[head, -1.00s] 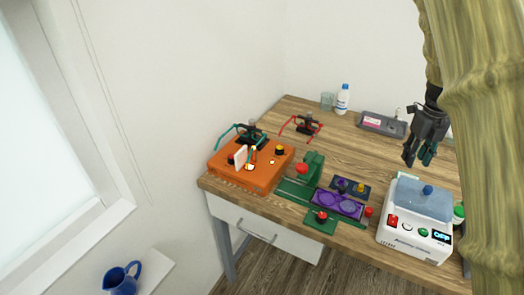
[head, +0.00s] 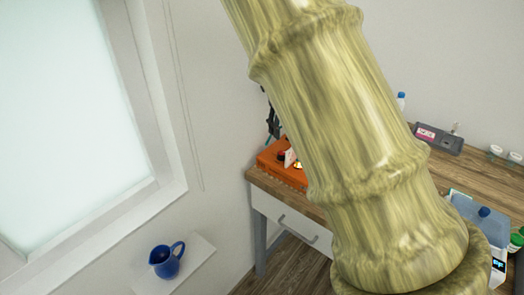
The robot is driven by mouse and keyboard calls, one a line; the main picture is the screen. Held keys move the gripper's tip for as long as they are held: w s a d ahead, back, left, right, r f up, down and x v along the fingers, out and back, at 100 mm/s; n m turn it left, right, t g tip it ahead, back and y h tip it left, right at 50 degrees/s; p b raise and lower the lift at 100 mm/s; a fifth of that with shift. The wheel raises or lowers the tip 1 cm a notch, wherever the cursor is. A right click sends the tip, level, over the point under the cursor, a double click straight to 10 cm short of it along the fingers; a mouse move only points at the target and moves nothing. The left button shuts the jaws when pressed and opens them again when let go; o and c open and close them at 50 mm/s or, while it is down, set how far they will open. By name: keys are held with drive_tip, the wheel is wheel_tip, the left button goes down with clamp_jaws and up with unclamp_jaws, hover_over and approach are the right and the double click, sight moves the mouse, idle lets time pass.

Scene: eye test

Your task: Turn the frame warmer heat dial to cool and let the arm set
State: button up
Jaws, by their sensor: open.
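The orange box (head: 268,159), which looks like the frame warmer, sits at the left end of the wooden desk. Only its left part shows. A small white card and a dark knob are visible on it, but I cannot read any dial setting. My arm covers the rest of the box. My gripper (head: 272,124) shows as a dark sliver at the left edge of my arm, just above the back of the box. It is open, with its fingertips mostly hidden. I cannot tell whether it touches anything.
My arm hides the middle of the desk (head: 450,168). A white machine with a blue lid (head: 476,212) stands at right. A grey tray (head: 440,139) and a bottle (head: 401,101) are behind. A blue pitcher (head: 164,262) stands on a white ledge below the window.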

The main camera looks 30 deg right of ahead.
sight(282, 153)
wheel_tip(282, 153, down, 10)
drive_tip(key=shift+d+f+p, duration=0.1)
drive_tip(key=shift+f+p, duration=0.15)
drive_tip(key=shift+p, duration=0.95)
drive_tip(key=c, duration=1.1)
